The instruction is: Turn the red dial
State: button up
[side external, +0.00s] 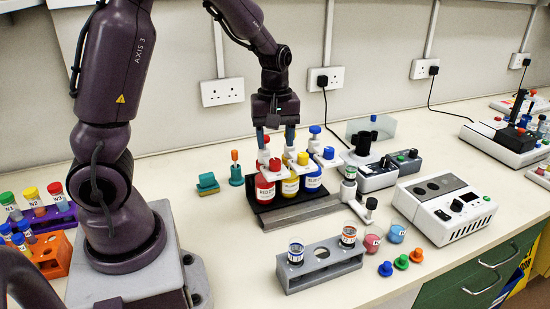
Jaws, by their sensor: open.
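Three bottles stand in a row on a dark base, each with a white pump-like top carrying a coloured round knob. The red-labelled bottle (265,188) is at the left, with a red dial (275,164) at the front of its white top. The yellow-labelled bottle (290,184) is in the middle and the blue-labelled bottle (313,178) at the right. My gripper (276,146) points down, open, over the red and yellow tops. Its fingers stand apart, close above or behind the red dial; I cannot tell whether they touch anything.
A grey rack (320,264) with two vials stands in front. A white instrument (444,207) and a smaller control box (385,174) are at the right. Coloured caps (401,262) lie near the front edge. Tube racks (50,257) are at the left.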

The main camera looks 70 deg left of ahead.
aim_at(275, 160)
notch_tip(275, 160, down, 5)
jog(key=shift+f, duration=0.15)
jog(key=c, duration=0.9)
